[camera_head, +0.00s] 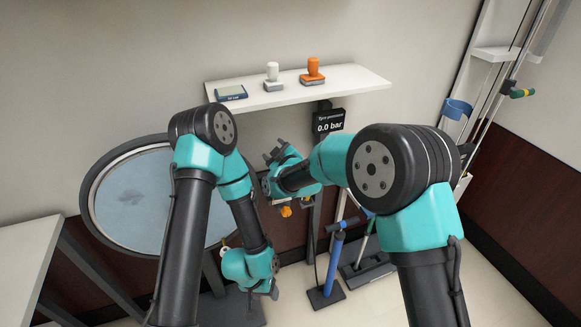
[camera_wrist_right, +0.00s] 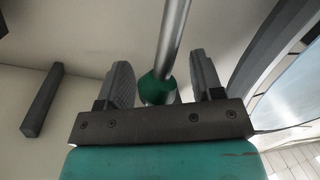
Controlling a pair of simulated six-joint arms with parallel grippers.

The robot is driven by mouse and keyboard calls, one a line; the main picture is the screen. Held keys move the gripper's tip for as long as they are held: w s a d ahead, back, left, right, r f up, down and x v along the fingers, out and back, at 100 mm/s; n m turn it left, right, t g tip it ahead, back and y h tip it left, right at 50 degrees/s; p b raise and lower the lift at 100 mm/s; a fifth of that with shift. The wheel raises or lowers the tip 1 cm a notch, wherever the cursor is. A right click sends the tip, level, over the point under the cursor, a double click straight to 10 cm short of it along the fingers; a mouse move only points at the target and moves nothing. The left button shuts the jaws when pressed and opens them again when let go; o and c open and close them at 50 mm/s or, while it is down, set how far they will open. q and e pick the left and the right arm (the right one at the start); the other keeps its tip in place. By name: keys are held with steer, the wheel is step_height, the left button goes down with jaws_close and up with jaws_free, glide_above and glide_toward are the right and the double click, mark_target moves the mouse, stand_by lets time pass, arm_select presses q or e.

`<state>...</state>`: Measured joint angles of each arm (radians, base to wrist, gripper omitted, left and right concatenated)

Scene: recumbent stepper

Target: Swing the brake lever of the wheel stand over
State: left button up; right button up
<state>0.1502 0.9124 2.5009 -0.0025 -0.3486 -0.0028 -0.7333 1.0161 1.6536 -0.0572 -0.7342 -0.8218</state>
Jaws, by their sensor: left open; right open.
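The wheel stand holds a large round wheel (camera_head: 135,205) with a pale disc and a dark rim at the left of the head view. In the right wrist view a metal rod (camera_wrist_right: 174,40) with a green knob (camera_wrist_right: 156,88) lies between my right gripper's fingers (camera_wrist_right: 162,85); it looks like the brake lever. The fingers are open on either side of the knob, and I cannot tell whether they touch it. In the head view my right gripper (camera_head: 273,155) is below the shelf, right of the wheel. My left gripper (camera_head: 262,292) is open and low, beside the wheel's lower right.
A white shelf (camera_head: 355,82) holds a small device (camera_head: 231,93), a white-topped stamp-like item (camera_head: 273,75) and an orange-topped one (camera_head: 313,71). Below are a display (camera_head: 328,122) reading 0.0 bar and a blue pump (camera_head: 333,262). A white table (camera_head: 22,255) stands left.

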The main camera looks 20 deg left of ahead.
steer(key=v, duration=1.6)
steer(key=shift+s+d, duration=0.25)
steer(key=s+d+f+m+g+h, duration=0.1)
steer(key=d+f+m+g+h, duration=0.5)
steer(key=d+f, duration=1.7)
steer(key=s+d+f+m+g+h, duration=0.1)
steer(key=s+d+f+m+g, duration=0.1)
steer(key=s+d+f+m, duration=0.3)
steer(key=s+d+f+m+g+h, duration=0.1)
steer(key=s+d+f+m, duration=0.5)
steer(key=s+d, duration=0.6)
steer(key=shift+s+f+m+g, duration=0.35)
steer(key=shift+m+g, duration=0.25)
steer(key=shift+g, duration=0.1)
steer(key=shift+w+h, duration=0.1)
steer(key=shift+h, duration=0.2)
